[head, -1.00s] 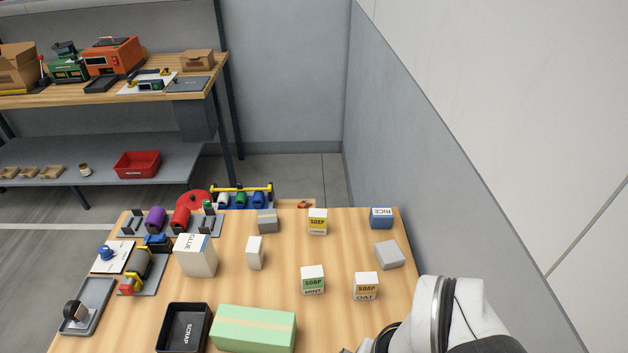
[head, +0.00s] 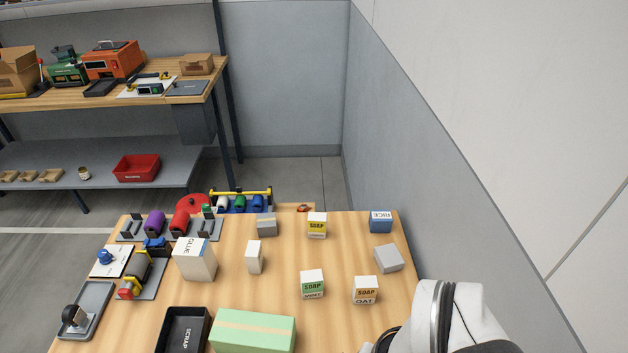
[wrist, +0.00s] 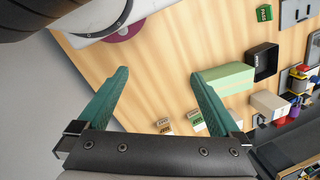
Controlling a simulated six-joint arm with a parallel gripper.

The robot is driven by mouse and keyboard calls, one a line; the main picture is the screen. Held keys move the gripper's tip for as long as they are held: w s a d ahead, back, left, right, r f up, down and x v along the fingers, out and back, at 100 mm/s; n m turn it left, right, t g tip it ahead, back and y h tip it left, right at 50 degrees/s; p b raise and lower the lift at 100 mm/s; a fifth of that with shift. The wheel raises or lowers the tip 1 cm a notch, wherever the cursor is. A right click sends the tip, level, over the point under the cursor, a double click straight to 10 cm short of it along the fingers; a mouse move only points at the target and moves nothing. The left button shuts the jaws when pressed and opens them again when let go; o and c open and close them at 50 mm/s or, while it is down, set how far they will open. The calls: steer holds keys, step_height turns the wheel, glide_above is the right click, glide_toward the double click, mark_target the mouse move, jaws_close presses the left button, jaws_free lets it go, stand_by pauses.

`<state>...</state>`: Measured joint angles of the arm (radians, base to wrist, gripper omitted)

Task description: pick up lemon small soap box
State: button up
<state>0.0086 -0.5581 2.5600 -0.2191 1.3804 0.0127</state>
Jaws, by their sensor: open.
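The lemon soap box is most likely the small white box with a yellow SOAP label (head: 317,226) standing near the far edge of the wooden table; its lower word is too small to read. A green-labelled mint soap box (head: 312,285) and an orange-labelled oat soap box (head: 365,290) stand nearer. My gripper (wrist: 160,75) is open and empty in the wrist view, with bare table between its green fingers. The mint and oat boxes show small beyond the fingers there. I cannot make out the yellow-labelled box in the wrist view.
A blue rice box (head: 381,222) and a grey box (head: 388,258) stand to the right, near the wall. A white box (head: 255,257), a grey box (head: 266,224) and a glue box (head: 195,260) stand left. A green box (head: 252,330) and black scrap tray (head: 203,325) are in front.

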steer(key=shift+c, duration=0.2)
steer(key=n+t+h, duration=0.3)
steer(key=n+t, duration=0.1)
steer(key=t, duration=0.9)
glide_above(317, 222)
steer(key=w, duration=0.2)
steer(key=f, duration=1.1)
steer(key=shift+s+f, duration=0.2)
steer(key=shift+f, duration=0.2)
steer(key=shift+t, duration=0.3)
steer(key=f, duration=0.7)
steer(key=shift+w+d, duration=0.1)
steer(key=shift+w, duration=0.3)
steer(key=shift+w+d+f, duration=0.1)
steer(key=shift+w+f, duration=0.8)
steer(key=shift+w, duration=0.15)
steer(key=shift+w+f, duration=0.15)
steer(key=shift+w, duration=0.2)
steer(key=c, duration=1.5)
